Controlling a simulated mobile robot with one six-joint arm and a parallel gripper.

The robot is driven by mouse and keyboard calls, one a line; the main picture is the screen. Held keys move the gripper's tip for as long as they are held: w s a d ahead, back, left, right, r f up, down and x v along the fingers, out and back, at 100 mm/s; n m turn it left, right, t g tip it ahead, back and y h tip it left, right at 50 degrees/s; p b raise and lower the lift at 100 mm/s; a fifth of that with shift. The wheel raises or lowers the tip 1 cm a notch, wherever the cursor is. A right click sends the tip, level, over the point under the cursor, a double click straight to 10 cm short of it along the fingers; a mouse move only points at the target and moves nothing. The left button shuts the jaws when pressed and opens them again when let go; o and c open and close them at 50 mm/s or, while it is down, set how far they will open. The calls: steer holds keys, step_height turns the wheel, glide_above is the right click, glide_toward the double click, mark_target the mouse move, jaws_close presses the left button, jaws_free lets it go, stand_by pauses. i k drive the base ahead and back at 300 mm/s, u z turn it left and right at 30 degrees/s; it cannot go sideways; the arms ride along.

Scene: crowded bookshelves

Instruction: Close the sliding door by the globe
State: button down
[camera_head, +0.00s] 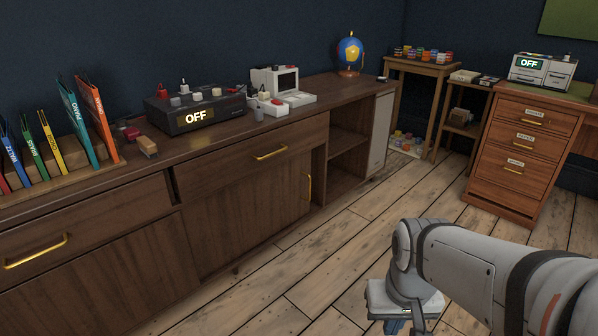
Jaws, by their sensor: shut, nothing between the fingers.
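A blue, yellow and red globe (349,53) stands at the far right end of the long dark wood cabinet (335,92). Below and left of it, a brown wooden door panel (248,215) has an upright brass handle (308,187) near its right edge. To the panel's right, the compartment with a shelf (346,143) is open and uncovered. My gripper (396,326) is at the bottom edge, right of the cabinet and apart from it. It is shut and empty, its tips cut off by the frame.
Above the panel is a drawer (255,152) with a brass handle. A white panel (381,133) stands at the cabinet's right end. A desk with drawers (515,150) and a small wooden table (425,68) stand right. Plank floor (290,265) lies clear before the cabinet.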

mark_target(221, 227)
steer(key=u, duration=0.65)
steer(key=i, duration=1)
steer(key=u, duration=0.35)
steer(key=i, duration=1)
steer(key=z, duration=0.6)
steer(key=k, duration=0.9)
steer(key=z, duration=0.2)
steer(key=i, duration=0.9)
steer(key=u, duration=0.1)
